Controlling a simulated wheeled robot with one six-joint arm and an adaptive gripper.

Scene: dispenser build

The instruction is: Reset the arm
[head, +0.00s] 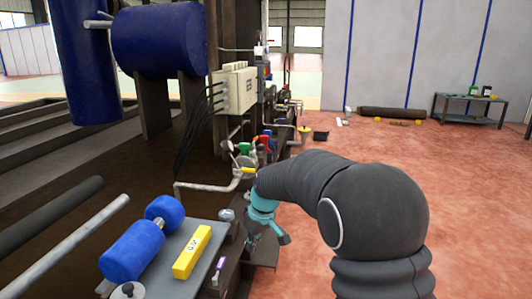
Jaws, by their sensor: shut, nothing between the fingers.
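My arm, dark grey with teal parts near its end, reaches from the lower right toward the middle of the head view. My gripper (254,244) points down beside the right edge of the metal stand, at the edge of the machinery. It looks small and dark at this distance. It is shut with nothing held. A yellow block (192,252) with dark markings lies on the grey stand top, to the left of my gripper and apart from it.
Blue cylinders (140,248) lie beside the yellow block. A grey control box (235,88) with black cables, pipes and coloured valve handles (265,140) stand behind my gripper. Large blue tanks (160,40) are at the upper left. Red floor (470,200) is open on the right, with a table (470,98) far back.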

